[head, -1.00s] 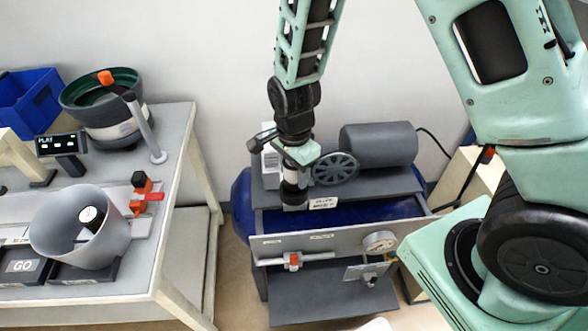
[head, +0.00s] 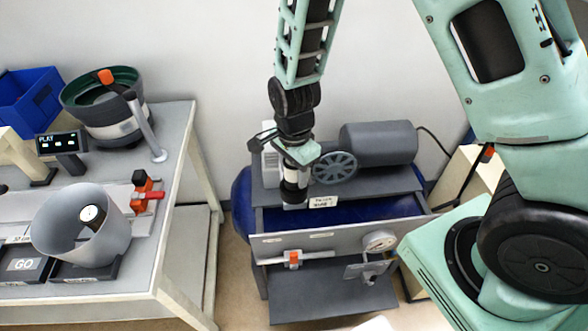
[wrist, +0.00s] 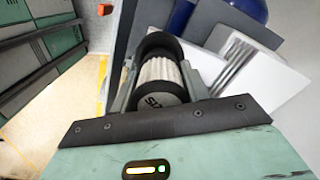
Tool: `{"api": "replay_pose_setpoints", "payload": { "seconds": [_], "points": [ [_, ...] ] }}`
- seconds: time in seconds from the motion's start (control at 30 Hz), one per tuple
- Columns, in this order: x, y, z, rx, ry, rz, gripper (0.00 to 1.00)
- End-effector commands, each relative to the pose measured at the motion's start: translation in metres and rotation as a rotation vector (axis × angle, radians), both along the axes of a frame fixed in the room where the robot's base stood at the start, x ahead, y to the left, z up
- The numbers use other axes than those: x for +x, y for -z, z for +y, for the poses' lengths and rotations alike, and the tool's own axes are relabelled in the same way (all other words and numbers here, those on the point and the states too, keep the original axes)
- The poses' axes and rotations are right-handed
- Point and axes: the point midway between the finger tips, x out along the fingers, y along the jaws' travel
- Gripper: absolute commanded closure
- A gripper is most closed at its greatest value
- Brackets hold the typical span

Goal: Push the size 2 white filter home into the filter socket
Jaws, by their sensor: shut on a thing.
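The white filter (wrist: 160,92) shows in the wrist view as a pleated cylinder. Its dark end cap faces the camera, with partly readable size lettering. My gripper (wrist: 160,72) is shut on it, one finger on each side. The filter's far end meets the dark rim of the filter socket (wrist: 158,44); how deep it sits cannot be told. In the head view my gripper (head: 294,172) points down over the dark socket (head: 295,192) on the compressor's grey top. There the filter is mostly hidden by the gripper.
The grey compressor motor (head: 378,147) and a spoked flywheel (head: 335,168) stand close right of my gripper. A gauge (head: 380,241) and an orange-marked valve (head: 293,258) are on the front panel. A bench with a bowl feeder (head: 108,110) stands at left.

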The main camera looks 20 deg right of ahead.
Motion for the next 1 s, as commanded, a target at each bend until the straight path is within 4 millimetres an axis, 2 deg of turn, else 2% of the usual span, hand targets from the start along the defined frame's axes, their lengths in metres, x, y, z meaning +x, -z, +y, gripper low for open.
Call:
{"api": "replay_pose_setpoints", "payload": {
  "seconds": [1.0],
  "points": [
    [0.0001, 0.0098, 0.0, 0.0, 0.0, 0.0, 0.82]
  ]
}}
